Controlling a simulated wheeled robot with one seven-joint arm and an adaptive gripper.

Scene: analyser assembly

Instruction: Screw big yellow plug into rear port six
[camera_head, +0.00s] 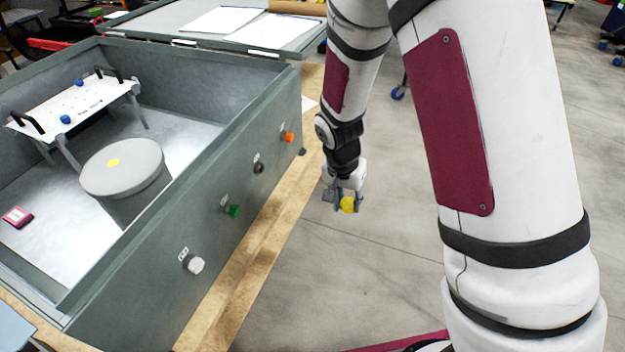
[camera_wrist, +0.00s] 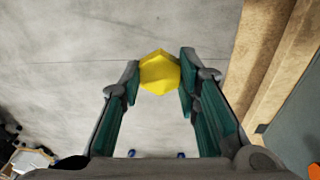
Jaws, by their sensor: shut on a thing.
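The big yellow plug (camera_head: 348,205) is held between the fingertips of my gripper (camera_head: 347,200), out over the floor to the right of the analyser box. In the wrist view the yellow plug (camera_wrist: 160,72) shows a faceted face between the two teal-padded fingers of my gripper (camera_wrist: 160,76). The grey analyser box (camera_head: 215,170) has a side wall with a row of fittings: a white plug (camera_head: 194,265), a green one (camera_head: 233,211), a dark round one (camera_head: 258,168) and an orange one (camera_head: 288,137). Their small labels are too small to read, so I cannot tell which is port six.
A wooden bench edge (camera_head: 262,240) runs below the box wall. Inside the box stand a grey cylinder (camera_head: 125,170) and a white panel on legs (camera_head: 75,103). The grey floor (camera_head: 390,260) around my gripper is clear.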

